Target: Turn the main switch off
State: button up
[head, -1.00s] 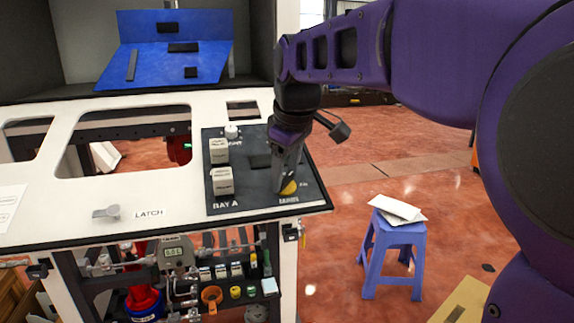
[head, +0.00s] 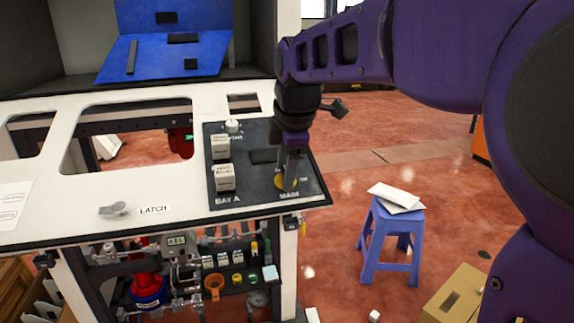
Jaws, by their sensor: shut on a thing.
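The main switch (head: 281,183) shows as a yellow round part above the label MAIN, at the lower right of the dark BAY A panel (head: 236,187). My gripper (head: 289,186) points down onto the switch from above, shut on its knob. The fingers hide most of the knob, so its exact turn angle is hard to read.
Two pale blocks (head: 223,178) and a small white knob (head: 232,126) stand on the same panel, left of my gripper. A grey latch handle (head: 113,208) lies further left on the white worktop (head: 70,226). A blue stool (head: 391,240) with papers stands on the floor to the right.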

jog(key=shift+n, duration=0.3)
dwell(0.4)
jog(key=o, duration=1.4)
jog(key=shift+r, duration=0.15)
